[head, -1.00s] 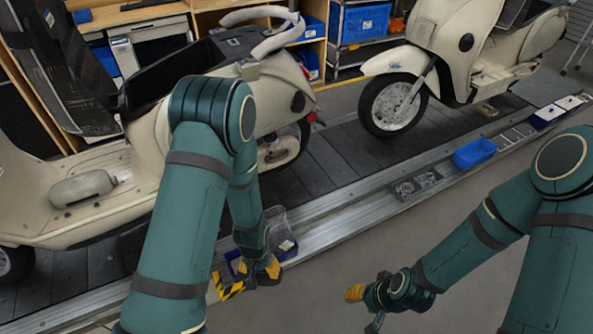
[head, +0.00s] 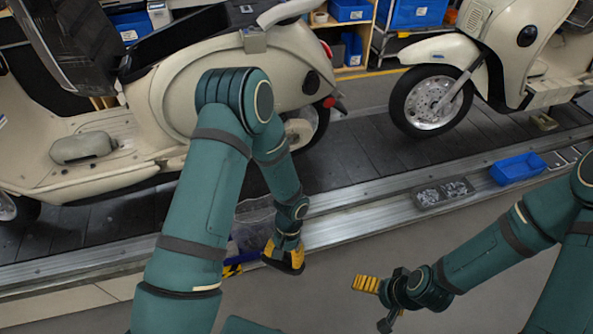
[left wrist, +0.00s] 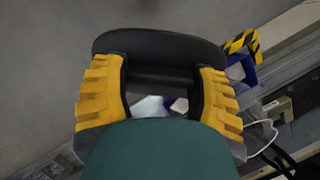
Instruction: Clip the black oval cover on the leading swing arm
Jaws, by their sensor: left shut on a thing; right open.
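My left gripper (head: 287,262) is shut on the black oval cover (left wrist: 160,45). In the left wrist view the cover lies across between the yellow fingers (left wrist: 163,95), its far edge rounded; part of it is hidden by the gripper. In the head view the cover is too hidden to make out. My right gripper (head: 372,302) is open and empty over the grey floor. The left cream scooter (head: 165,75) stands on the conveyor; its rear wheel and pale swing-arm area (head: 298,131) lie beyond my left gripper, well apart from it.
A clear bin (head: 252,226) stands just left of my left gripper, with yellow-black tape (head: 232,270) below it. A grey parts tray (head: 442,194) and a blue bin (head: 518,168) sit on the conveyor's edge rail. A second scooter (head: 480,60) stands at right.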

